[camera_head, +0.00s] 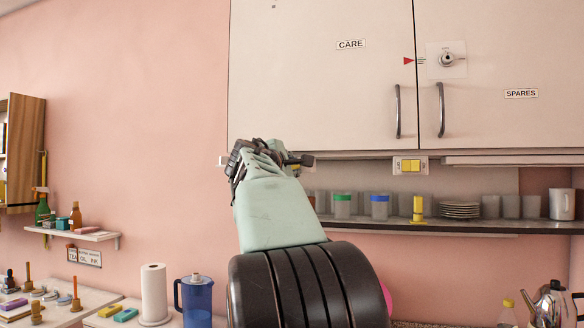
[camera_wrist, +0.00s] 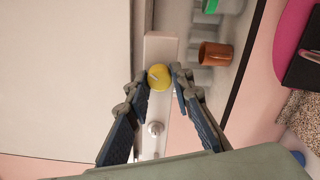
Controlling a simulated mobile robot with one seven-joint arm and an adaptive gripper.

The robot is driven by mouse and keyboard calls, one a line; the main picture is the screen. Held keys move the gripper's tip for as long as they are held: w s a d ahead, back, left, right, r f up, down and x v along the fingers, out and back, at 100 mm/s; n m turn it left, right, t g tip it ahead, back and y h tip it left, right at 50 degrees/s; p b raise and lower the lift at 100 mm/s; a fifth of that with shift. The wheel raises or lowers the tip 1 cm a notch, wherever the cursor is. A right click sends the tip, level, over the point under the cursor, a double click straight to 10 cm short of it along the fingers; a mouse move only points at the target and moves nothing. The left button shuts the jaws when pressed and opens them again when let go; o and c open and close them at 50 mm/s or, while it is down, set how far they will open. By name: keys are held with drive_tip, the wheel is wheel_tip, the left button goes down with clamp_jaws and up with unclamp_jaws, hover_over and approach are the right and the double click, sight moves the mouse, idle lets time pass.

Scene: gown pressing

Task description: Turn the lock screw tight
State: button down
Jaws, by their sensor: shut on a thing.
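In the wrist view a round yellow knob (camera_wrist: 159,77), which I take to be the lock screw, sits on a narrow pale plate (camera_wrist: 160,47). My gripper (camera_wrist: 161,76) has its two fingertips on either side of this knob and is shut on it. A small silver knob (camera_wrist: 155,128) is on the same strip, between my fingers and nearer my palm. In the head view my gripper (camera_head: 307,160) is at the lower edge of the wall cabinet; my own wrist and fingers hide the yellow knob there. How tight the screw is cannot be told.
The cabinet doors (camera_head: 320,80) are closed, with handles and a dial (camera_head: 447,59) to the right. Below, a shelf (camera_head: 480,226) holds cups and plates close to my gripper. A yellow switch (camera_head: 410,166) is under the cabinet.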

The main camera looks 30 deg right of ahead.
drive_tip(key=c, duration=1.7)
unclamp_jaws()
drive_tip(key=v, duration=1.2)
